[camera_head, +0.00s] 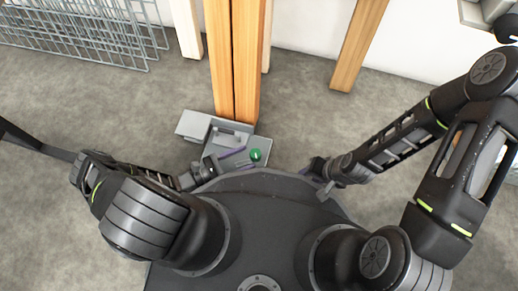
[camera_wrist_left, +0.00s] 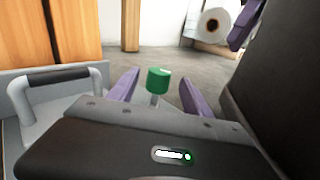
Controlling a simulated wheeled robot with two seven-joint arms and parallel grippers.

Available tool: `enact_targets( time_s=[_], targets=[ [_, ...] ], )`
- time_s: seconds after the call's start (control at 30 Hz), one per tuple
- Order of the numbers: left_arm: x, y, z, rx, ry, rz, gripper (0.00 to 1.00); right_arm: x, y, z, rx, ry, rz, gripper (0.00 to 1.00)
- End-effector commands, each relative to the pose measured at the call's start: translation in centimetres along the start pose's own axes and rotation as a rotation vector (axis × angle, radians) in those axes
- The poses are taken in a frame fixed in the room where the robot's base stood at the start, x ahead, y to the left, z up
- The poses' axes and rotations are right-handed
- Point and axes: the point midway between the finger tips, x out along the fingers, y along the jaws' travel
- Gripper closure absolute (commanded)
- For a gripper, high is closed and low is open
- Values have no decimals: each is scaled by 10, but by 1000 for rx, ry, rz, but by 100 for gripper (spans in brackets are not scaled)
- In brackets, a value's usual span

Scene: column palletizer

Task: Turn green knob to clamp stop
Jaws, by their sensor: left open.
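The green knob (camera_head: 256,155) sits at the right end of the grey clamp fixture (camera_head: 195,124), at the foot of the wooden posts. In the left wrist view the knob (camera_wrist_left: 158,80) shows on a short metal stem. My left gripper (camera_head: 240,159) is open, its purple fingers pointing toward the knob. In the wrist view the fingers (camera_wrist_left: 158,92) lie on either side of the knob with gaps visible; I cannot tell how deep it sits between them. My right gripper (camera_head: 318,172) is near the front of my base, partly hidden, and its jaw state is unclear.
Wooden posts (camera_head: 235,60) rise from the fixture. A grey handle (camera_wrist_left: 55,85) with a dark grip stands beside my left gripper. Wire mesh panels (camera_head: 80,30) are at the back left. A wooden post (camera_head: 358,45) leans at the wall. The floor (camera_head: 300,110) right of the fixture is clear.

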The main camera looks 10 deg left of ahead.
Motion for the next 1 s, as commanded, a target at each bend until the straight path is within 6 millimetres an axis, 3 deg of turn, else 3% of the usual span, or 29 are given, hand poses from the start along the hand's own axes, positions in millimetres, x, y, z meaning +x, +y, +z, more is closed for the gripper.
enact_targets(
  time_s=[0.37, 0.8, 1.0],
  targets=[
    [4, 0, -1, -1, 0, 0, 42, 1, 1, 0, 0, 0, 0, 66],
    [63, 0, -2, -1, -1, 0, 42, 14, 6, -1, 2, 1, -2, 66],
    [77, 0, -1, -1, 1, 0, 42, 16, 6, -2, 2, 2, -3, 66]
  ],
)
